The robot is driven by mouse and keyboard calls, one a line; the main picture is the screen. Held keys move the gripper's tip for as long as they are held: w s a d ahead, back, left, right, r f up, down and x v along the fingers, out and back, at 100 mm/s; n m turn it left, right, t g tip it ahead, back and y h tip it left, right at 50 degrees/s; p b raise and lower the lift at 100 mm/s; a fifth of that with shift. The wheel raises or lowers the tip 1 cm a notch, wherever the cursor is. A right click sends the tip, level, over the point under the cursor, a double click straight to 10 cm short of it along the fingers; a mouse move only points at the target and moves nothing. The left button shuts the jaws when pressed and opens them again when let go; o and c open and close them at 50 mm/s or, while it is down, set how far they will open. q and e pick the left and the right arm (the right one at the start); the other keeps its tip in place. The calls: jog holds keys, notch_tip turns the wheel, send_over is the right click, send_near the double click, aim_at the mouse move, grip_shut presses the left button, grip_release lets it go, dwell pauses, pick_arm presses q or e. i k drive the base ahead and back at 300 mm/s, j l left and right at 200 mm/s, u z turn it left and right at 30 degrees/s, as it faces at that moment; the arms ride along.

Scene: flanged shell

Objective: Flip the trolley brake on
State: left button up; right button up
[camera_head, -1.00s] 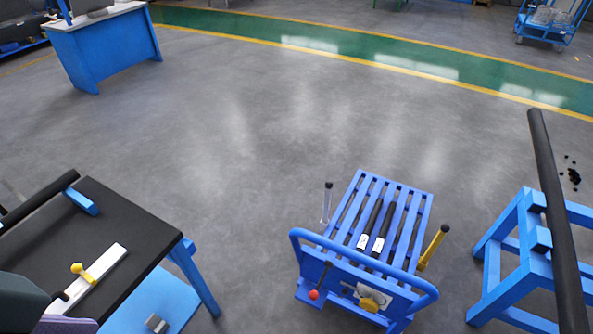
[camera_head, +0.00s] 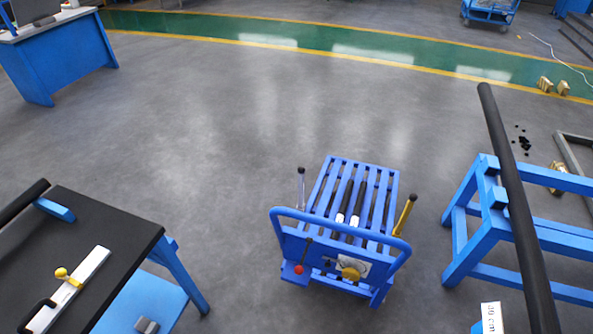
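The blue slatted trolley (camera_head: 326,250) stands on the grey floor at the lower middle, its push handle (camera_head: 340,221) toward me. A lever with a black knob (camera_head: 301,187) stands upright at its left side. A yellow lever with a dark tip (camera_head: 404,215) leans outward at its right side. On the front panel are a thin lever with a red ball (camera_head: 299,269) and a yellow knob (camera_head: 350,273) on a pale plate. Two dark rods with white labels lie on the slats. Which part is the brake, and its state, I cannot tell. Neither gripper is in view.
A black-topped blue table (camera_head: 125,240) with a white bar and yellow knob (camera_head: 68,278) stands at lower left. A blue stand (camera_head: 468,247) carrying a long black bar (camera_head: 515,200) is close on the trolley's right. The floor beyond the trolley is clear.

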aim_at(298, 269)
jog(key=l+u, duration=0.45)
jog(key=l, duration=0.25)
jog(key=l+u, duration=0.4)
jog(key=l, duration=0.3)
jog(key=k, duration=0.05)
